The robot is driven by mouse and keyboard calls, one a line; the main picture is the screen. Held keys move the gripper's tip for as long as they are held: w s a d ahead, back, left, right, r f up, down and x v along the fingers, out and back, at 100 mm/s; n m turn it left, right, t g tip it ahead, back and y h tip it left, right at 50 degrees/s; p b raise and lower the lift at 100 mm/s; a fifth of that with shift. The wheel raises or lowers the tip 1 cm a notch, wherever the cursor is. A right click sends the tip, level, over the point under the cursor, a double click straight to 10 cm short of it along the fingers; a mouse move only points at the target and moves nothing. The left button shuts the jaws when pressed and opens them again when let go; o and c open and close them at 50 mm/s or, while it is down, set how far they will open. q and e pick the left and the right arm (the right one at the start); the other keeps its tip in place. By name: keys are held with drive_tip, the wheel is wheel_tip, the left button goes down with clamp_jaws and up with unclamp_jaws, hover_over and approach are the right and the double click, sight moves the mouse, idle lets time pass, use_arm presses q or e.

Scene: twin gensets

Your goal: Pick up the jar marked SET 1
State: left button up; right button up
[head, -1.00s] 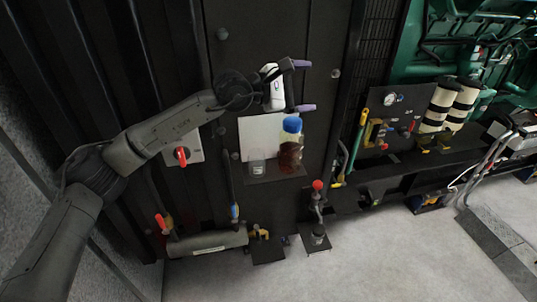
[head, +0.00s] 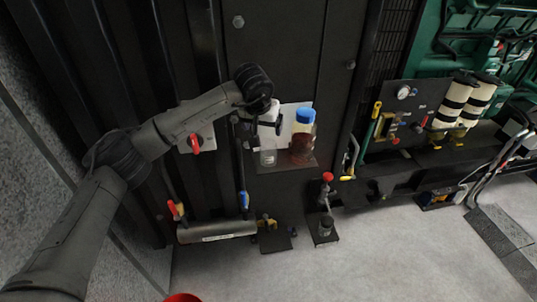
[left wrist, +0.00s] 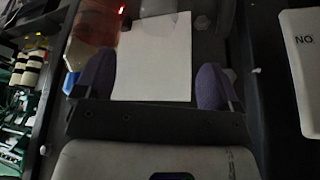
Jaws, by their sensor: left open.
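A jar with a blue lid and dark red-brown contents (head: 302,148) stands on a small wall shelf (head: 285,168). A smaller clear jar (head: 268,158) stands to its left. I cannot read SET 1 on either jar. My left gripper (head: 262,127) is open and empty, above and in front of the clear jar, left of the blue lid. In the left wrist view, the purple fingers (left wrist: 155,85) are spread before a blank white sheet. The amber body (left wrist: 93,25) and blue lid of the larger jar show beyond the left finger. My right gripper is not seen.
A white panel with a red rotary switch (head: 196,143) is left of the shelf. Below are a grey cylinder (head: 217,232) and a red-knobbed lever (head: 327,178). A gauge panel (head: 404,100) is at right.

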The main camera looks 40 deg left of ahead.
sight(268, 145)
use_arm(q)
drive_tip(key=x, duration=1.1)
drive_tip(key=shift+w+f, duration=0.2)
drive_tip(key=shift+f, duration=0.1)
